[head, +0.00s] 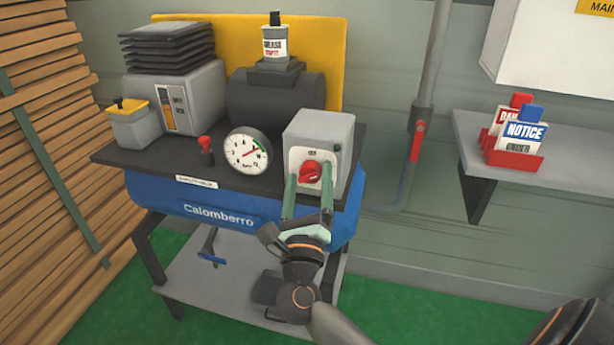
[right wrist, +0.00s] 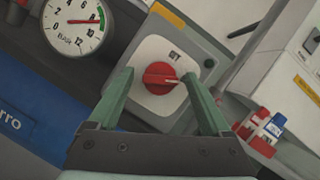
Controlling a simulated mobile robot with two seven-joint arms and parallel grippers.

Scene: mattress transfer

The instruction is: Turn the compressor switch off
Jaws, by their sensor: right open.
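The compressor (head: 235,205) has a blue tank and a black top plate. A grey switch box (head: 330,135) stands at its right end. A red rotary switch (head: 310,172) sits on the box's pale front plate; it also shows in the right wrist view (right wrist: 160,77). My right gripper (head: 308,182) is open, its two green fingers pointing at the switch, one on each side of it. In the right wrist view the gripper (right wrist: 162,92) also frames the knob; contact cannot be told. My left gripper is not in view.
A pressure gauge (head: 247,150) and a small red-topped valve (head: 206,143) are left of the switch box. A pipe with a red lever (head: 417,141) runs down the wall. A shelf (head: 575,148) with tag holders (head: 514,157) is at right.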

